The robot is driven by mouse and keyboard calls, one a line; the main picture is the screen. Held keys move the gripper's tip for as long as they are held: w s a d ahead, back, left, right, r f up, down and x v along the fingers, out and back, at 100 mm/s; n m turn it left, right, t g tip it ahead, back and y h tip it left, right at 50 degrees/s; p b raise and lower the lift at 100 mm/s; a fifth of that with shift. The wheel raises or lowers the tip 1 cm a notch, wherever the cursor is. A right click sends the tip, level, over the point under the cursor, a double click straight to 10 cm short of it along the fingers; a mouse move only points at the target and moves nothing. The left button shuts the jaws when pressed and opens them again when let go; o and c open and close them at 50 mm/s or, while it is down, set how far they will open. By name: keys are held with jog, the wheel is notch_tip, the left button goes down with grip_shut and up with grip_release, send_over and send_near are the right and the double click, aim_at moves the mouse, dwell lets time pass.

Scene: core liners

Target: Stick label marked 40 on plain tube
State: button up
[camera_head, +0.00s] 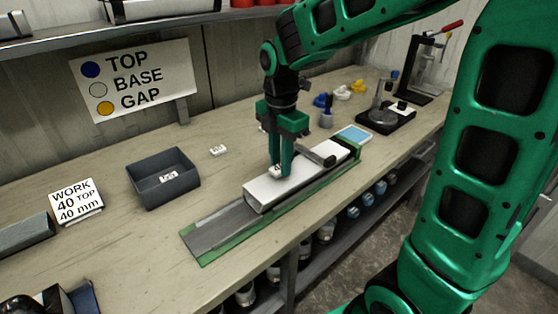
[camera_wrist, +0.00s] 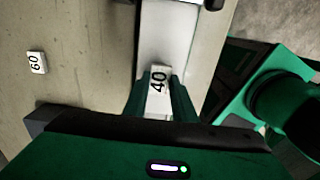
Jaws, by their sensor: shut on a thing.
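My gripper (camera_head: 280,172) is shut on a small white label (camera_wrist: 159,80) marked 40, seen between the fingers in the wrist view. The plain white tube (camera_head: 262,191) lies lengthwise in a grey and green channel (camera_head: 215,233) on the bench. My fingertips are over the tube's top, a little in from its near end. The label is at or just above the tube's surface; I cannot tell whether they touch. A dark clamp arm (camera_head: 318,156) reaches over the tube farther along.
A dark open bin (camera_head: 163,182) with a white label inside stands left. A loose label (camera_head: 218,150), marked 60 in the wrist view (camera_wrist: 37,62), lies behind it. A sign (camera_head: 76,201) reads WORK 40 TOP 40 mm. Bench space between bin and channel is clear.

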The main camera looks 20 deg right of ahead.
jog(key=shift+f, duration=1.1)
dwell(0.3)
jog(key=o, duration=1.5)
jog(key=shift+r, duration=0.1)
jog(key=shift+r, duration=3.4)
jog(key=s+d+f+m, duration=0.1)
jog(key=s+d+m, duration=0.4)
jog(key=s+m, duration=0.2)
jog(key=s+d+f+m, duration=0.2)
jog(key=s+d+m, duration=0.4)
jog(key=m, duration=0.5)
jog(key=s+d+f+m, duration=0.2)
jog(key=s+d+m, duration=0.4)
jog(key=s+m, duration=0.4)
jog(key=shift+s+d, duration=0.15)
